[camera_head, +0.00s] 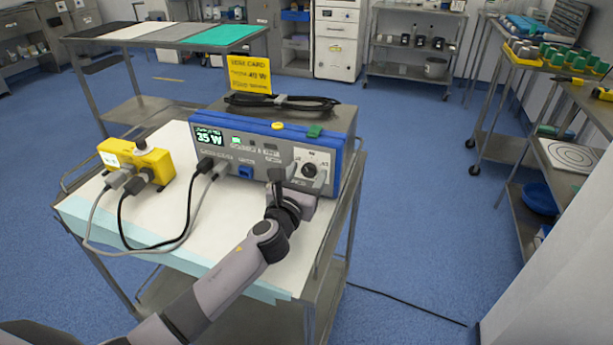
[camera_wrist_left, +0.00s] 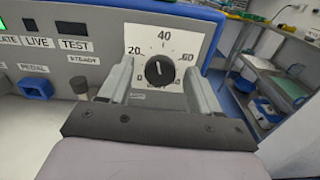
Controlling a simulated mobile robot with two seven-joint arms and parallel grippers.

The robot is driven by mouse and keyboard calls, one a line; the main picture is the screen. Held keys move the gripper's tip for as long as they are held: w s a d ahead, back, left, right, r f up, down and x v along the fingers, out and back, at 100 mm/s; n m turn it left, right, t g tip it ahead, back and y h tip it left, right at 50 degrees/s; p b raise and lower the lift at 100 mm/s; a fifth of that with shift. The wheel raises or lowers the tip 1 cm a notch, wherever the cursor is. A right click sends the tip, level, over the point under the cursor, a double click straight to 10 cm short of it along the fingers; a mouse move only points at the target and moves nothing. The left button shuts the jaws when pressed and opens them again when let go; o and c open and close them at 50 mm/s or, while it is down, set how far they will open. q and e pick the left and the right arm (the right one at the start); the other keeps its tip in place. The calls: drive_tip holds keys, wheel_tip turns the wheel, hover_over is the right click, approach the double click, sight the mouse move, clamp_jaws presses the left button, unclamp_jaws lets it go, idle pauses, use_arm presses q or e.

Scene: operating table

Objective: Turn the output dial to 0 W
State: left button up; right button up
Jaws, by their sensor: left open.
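The output dial (camera_wrist_left: 159,71) is a black round knob on a white scale plate, with 20, 40 and 60 readable and a 0 at its lower left. Its white mark points nearly straight up, slightly toward the left of 40. The dial also shows in the head view (camera_head: 310,168) at the right of the blue-framed generator's front. The generator's display (camera_head: 208,137) reads 35 W. My left gripper (camera_wrist_left: 158,68) is open, one finger on each side of the dial, with visible gaps. It also shows in the head view (camera_head: 306,175). My right gripper is not in view.
The generator (camera_head: 347,128) stands on a white-topped cart (camera_head: 150,226). A yellow card (camera_head: 249,75) and a coiled black cable (camera_head: 282,102) are on top. A yellow box (camera_head: 150,164) with plugged cables sits at left.

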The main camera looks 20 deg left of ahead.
use_arm(q)
drive_tip(key=shift+w, duration=0.25)
drive_tip(key=c, duration=1)
drive_tip(key=shift+c, duration=0.2)
drive_tip(key=shift+n, duration=0.3)
